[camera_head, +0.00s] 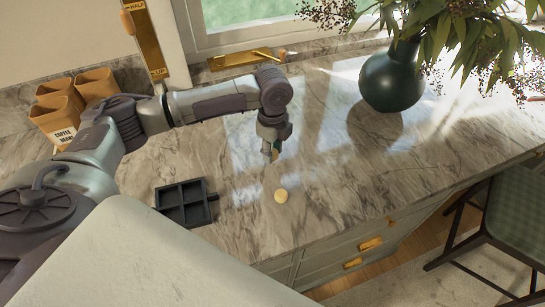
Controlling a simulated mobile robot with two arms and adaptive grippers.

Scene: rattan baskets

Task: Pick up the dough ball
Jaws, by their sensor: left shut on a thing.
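A small round pale yellow thing (281,196), which looks like a dough ball, lies on the marble counter (340,200). My left gripper (273,155) points down just above and slightly left of it in the picture, apart from it. The gripper is shut on a small yellowish thing (275,156) that shows between its fingertips. This thing is mostly hidden by the fingers, so I cannot tell if it is also dough. My right gripper is not in view.
A dark divided tray (186,225) is on the counter left of the round thing. A dark green vase with branches (391,78) stands back right. Wooden containers (60,105) are at left. A wooden tray (240,60) lies by the window. The counter's right middle is clear.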

